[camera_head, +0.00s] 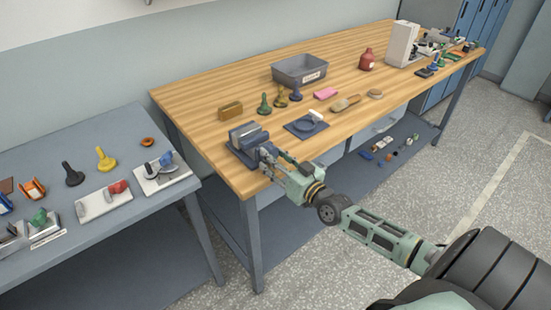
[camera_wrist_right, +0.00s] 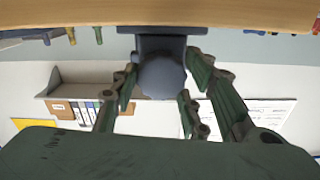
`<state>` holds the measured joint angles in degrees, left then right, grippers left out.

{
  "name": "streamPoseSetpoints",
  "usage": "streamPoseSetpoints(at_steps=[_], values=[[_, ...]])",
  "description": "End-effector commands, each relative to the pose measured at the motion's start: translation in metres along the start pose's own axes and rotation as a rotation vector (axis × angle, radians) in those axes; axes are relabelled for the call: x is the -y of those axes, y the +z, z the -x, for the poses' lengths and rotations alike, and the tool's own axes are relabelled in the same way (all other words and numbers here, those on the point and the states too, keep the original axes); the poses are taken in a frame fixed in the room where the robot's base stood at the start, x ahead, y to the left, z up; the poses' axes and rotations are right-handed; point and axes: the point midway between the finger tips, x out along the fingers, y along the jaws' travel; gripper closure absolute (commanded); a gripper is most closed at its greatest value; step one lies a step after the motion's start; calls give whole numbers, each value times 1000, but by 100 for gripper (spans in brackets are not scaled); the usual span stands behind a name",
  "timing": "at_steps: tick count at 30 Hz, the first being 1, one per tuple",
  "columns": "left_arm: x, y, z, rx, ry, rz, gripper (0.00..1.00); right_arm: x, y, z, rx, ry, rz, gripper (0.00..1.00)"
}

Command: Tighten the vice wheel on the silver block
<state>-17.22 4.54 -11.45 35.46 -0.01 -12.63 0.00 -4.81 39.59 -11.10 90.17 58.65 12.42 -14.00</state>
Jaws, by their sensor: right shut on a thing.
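The blue-grey vice (camera_head: 238,151) sits at the front left corner of the wooden bench, with what looks like the silver block (camera_head: 244,131) between its jaws. My right gripper (camera_head: 267,153) is at the vice's front side, by the bench edge. In the right wrist view, the dark round vice wheel (camera_wrist_right: 161,77) lies between the fingers of my right gripper (camera_wrist_right: 160,88), which are shut on it. The block is hidden in that view. My left gripper is not in view.
A grey table (camera_head: 120,145) with fixtures stands at the left.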

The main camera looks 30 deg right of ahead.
Motion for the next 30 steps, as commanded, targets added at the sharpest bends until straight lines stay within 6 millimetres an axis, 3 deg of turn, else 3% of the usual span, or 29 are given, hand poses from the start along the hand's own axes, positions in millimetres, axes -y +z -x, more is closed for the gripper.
streamPoseSetpoints(at_steps=[8, 18, 30], values=[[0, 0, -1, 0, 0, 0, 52, -1, 0, 0, 0, 2, -47, 85], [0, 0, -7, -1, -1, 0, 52, 0, 2, 0, -1, 2, -390, 86], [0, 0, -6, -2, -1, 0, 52, 0, 3, 0, 4, 2, -387, 86]])
